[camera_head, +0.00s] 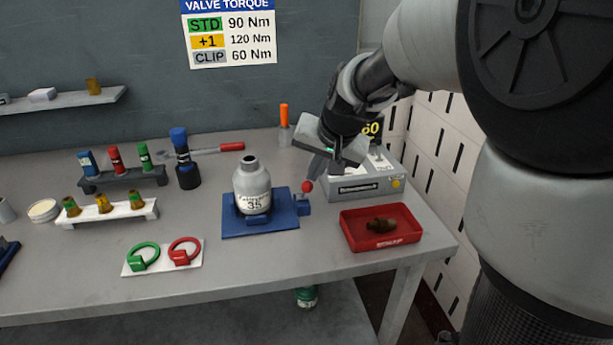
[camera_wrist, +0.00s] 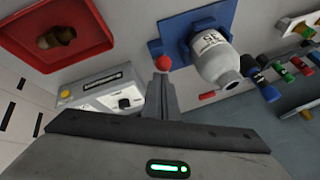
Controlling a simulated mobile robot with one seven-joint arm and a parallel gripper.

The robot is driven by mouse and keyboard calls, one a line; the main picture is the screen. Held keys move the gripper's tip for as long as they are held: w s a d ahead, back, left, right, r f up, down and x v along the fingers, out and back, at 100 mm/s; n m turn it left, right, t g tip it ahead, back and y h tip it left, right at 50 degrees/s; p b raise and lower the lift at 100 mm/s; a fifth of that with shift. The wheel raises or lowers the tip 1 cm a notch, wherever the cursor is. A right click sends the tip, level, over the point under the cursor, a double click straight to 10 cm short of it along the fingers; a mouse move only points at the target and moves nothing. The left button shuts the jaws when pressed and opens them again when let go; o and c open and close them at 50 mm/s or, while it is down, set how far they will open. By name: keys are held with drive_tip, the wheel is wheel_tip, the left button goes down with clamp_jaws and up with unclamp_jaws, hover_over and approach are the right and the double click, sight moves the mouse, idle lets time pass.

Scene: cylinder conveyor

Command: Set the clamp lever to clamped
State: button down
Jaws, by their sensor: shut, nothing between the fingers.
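The clamp lever shows as a red ball knob (camera_head: 307,186) at the right side of a blue clamp base (camera_head: 232,229); the knob also shows in the wrist view (camera_wrist: 162,62). A grey cylinder (camera_head: 252,183) marked 35 stands upright in the clamp; it also shows in the wrist view (camera_wrist: 212,58). My gripper (camera_head: 318,168) is just above and behind the knob, fingers pointing down and shut with nothing between them. In the wrist view the fingertips (camera_wrist: 162,80) end right by the knob; I cannot tell whether they touch it. The lever's arm is mostly hidden.
A grey box with a yellow button (camera_head: 368,185) stands right of the clamp, close to my gripper. A red tray (camera_head: 350,237) holding a brown part lies in front of it. A white plate (camera_head: 130,265) with green and red rings lies front left. Racks stand at the left.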

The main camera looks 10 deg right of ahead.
drive_tip(key=shift+t, duration=0.3)
drive_tip(key=shift+s+f+b, duration=2)
drive_tip(key=shift+s+b, duration=0.2)
drive_tip(key=shift+b, duration=0.05)
drive_tip(key=shift+a, duration=0.1)
wheel_tip(320, 180, up, 5)
drive_tip(key=w+d+p, duration=0.2)
drive_tip(key=p, duration=0.1)
drive_tip(key=s+d+r+p, duration=0.1)
drive_tip(key=s+r, duration=0.4)
drive_tip(key=s, duration=0.2)
drive_tip(key=shift+s+d+r, duration=0.2)
drive_tip(key=shift+s+r, duration=0.05)
drive_tip(key=shift+s, duration=0.15)
